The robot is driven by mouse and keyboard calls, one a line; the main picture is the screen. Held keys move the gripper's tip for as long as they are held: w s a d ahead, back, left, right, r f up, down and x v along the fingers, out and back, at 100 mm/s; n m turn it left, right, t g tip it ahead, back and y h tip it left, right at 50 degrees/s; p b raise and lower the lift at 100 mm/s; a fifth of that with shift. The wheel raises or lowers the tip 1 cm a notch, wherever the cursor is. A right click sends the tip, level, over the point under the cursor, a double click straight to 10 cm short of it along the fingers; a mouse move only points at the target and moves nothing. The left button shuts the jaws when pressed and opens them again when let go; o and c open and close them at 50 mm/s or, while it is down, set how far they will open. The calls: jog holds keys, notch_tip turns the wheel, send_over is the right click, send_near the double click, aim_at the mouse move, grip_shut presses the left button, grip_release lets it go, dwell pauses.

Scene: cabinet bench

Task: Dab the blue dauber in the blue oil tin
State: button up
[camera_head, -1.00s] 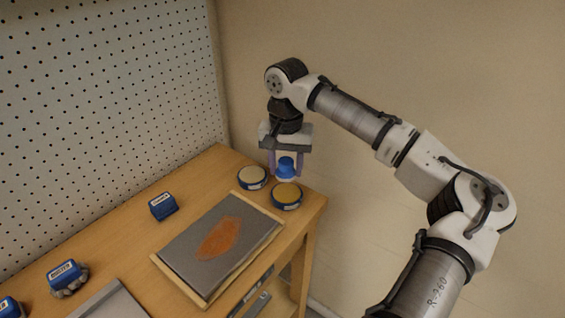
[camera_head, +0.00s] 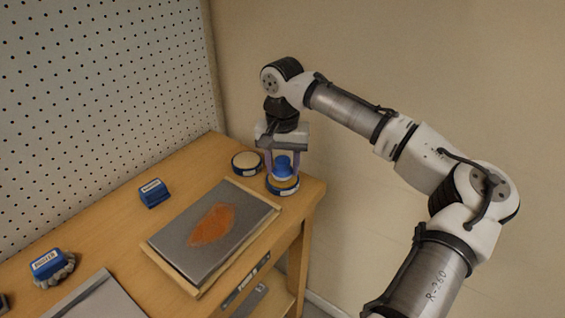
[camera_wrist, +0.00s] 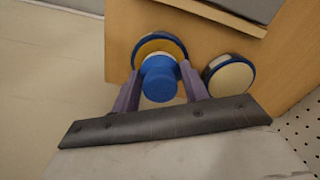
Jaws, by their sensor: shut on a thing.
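My gripper (camera_head: 283,163) is shut on the blue dauber (camera_head: 283,166), with one purple finger on each side of its blue knob. The dauber is upright, over the oil tin with the amber contents and blue rim (camera_head: 283,190) near the bench's right corner. In the wrist view, the dauber (camera_wrist: 159,80) covers the lower part of this tin (camera_wrist: 148,42). I cannot tell whether its pad touches the contents. A second blue-rimmed tin with pale cream contents (camera_head: 246,161) stands just left of it, and shows also in the wrist view (camera_wrist: 229,76).
A grey plate with an orange-brown patch (camera_head: 230,222) lies on a wooden board in front of the tins. A blue labelled block (camera_head: 154,193) and another blue block on a grey pad (camera_head: 49,264) stand to the left. A pegboard (camera_head: 100,90) rises behind the bench.

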aim_at(283, 160)
jog(key=shift+f, duration=0.55)
dwell(0.5)
jog(key=shift+s+f, duration=0.1)
dwell(1.8)
notch_tip(283, 160, up, 7)
jog(key=p, duration=0.7)
dwell(0.9)
